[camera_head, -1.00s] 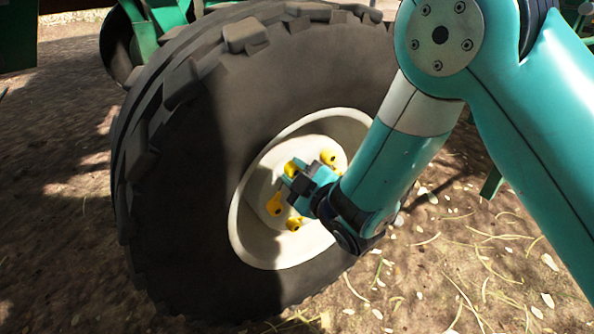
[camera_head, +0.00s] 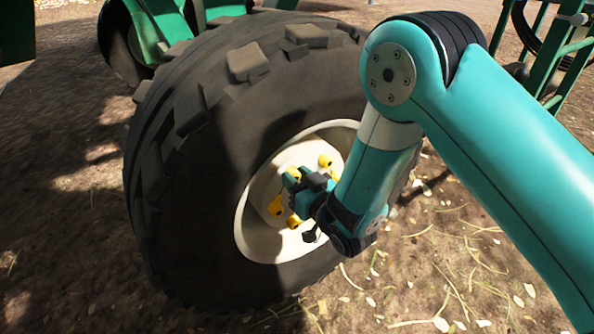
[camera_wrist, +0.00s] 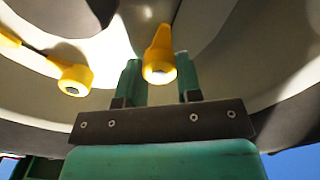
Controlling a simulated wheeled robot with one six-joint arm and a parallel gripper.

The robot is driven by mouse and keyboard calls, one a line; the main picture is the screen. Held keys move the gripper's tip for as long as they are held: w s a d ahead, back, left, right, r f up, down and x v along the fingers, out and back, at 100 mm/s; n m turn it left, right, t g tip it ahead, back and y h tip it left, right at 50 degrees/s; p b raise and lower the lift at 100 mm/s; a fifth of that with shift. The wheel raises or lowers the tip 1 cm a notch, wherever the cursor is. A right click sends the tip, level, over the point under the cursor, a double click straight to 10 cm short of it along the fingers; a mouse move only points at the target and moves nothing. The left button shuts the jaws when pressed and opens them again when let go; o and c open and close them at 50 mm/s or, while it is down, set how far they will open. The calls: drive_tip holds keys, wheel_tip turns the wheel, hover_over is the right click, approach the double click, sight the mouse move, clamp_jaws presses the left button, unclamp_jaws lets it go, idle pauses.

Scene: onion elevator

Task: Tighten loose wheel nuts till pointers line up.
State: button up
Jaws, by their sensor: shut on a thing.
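The wheel (camera_head: 240,140) has a pale rim (camera_head: 250,235) with several yellow nuts with pointers. In the head view, nuts show at the upper right (camera_head: 325,160), left (camera_head: 275,208) and bottom (camera_head: 293,223) of the hub. My gripper (camera_head: 290,183) reaches the hub from the right and hides part of it. In the wrist view, my gripper (camera_wrist: 158,82) is shut on a yellow nut (camera_wrist: 158,62) between its teal fingers; its pointer extends upward. A second nut (camera_wrist: 75,78) lies to the left, its pointer toward the upper left. Exact pointer alignment is hard to judge.
The thick treaded tyre surrounds the rim. Green machine frame parts (camera_head: 160,25) stand behind the wheel, and a green frame with a dark hose (camera_head: 560,50) is at upper right. Bare, straw-strewn ground (camera_head: 450,265) lies to the right and front.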

drive_tip(key=shift+d+f+m+p, duration=0.15)
drive_tip(key=shift+m+p, duration=0.3)
drive_tip(key=shift+m, duration=0.35)
drive_tip(key=o, duration=0.9)
drive_tip(key=shift+o, duration=0.2)
drive_tip(key=shift+s, duration=0.1)
